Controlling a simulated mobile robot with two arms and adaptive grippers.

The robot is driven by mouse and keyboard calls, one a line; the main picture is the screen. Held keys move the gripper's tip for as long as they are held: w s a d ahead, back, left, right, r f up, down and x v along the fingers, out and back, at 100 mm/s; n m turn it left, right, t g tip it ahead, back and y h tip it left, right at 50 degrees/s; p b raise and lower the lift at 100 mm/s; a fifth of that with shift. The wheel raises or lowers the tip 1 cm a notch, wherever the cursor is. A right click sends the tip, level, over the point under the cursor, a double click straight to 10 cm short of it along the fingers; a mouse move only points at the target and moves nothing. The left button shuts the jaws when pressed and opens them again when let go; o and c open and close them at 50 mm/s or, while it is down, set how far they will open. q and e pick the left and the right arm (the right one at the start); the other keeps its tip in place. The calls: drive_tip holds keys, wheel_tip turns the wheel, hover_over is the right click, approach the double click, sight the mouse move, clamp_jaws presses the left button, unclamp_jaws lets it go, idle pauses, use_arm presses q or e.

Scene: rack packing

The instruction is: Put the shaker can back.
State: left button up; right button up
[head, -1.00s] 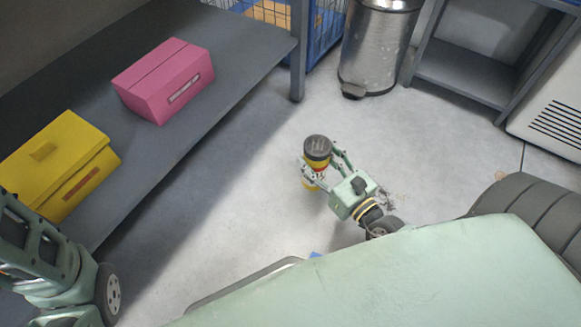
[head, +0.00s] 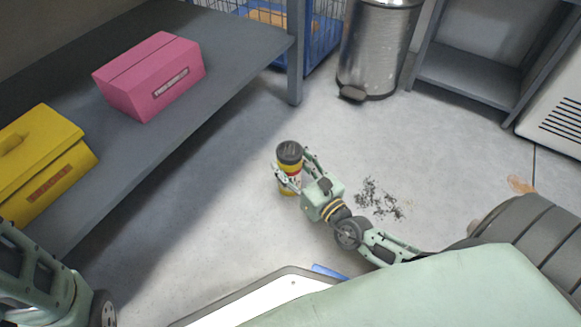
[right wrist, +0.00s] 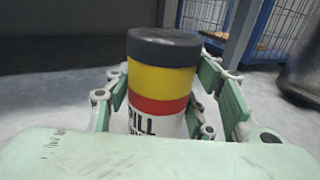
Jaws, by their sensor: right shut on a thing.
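The shaker can (head: 289,156) has a dark grey lid, a yellow band, a red band and a white part with dark lettering. My right gripper (head: 287,180) is shut on it and holds it upright, with the lid up, over the floor in the head view. In the right wrist view the can (right wrist: 162,80) stands between the two fingers, and its lower part is hidden by my gripper's body. At the left edge of the head view part of my left arm shows, but its fingertips cannot be made out.
A grey shelf (head: 225,40) at left bears a pink box (head: 150,78) and a yellow box (head: 35,165). A metal bin (head: 375,50) and a blue wire crate (head: 322,40) stand behind. Dark crumbs (head: 380,200) lie on the floor right of my gripper. Open floor surrounds the can.

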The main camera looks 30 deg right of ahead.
drive_tip(key=shift+r, duration=0.15)
drive_tip(key=o, duration=1.6)
drive_tip(key=shift+f, duration=0.2)
drive_tip(key=shift+c, duration=0.2)
drive_tip(key=shift+r, duration=0.1)
drive_tip(key=s+d+p, duration=0.1)
drive_tip(key=s+p, duration=0.3)
drive_tip(key=s, duration=0.8)
drive_tip(key=shift+d, duration=0.3)
drive_tip(key=shift+r, duration=0.1)
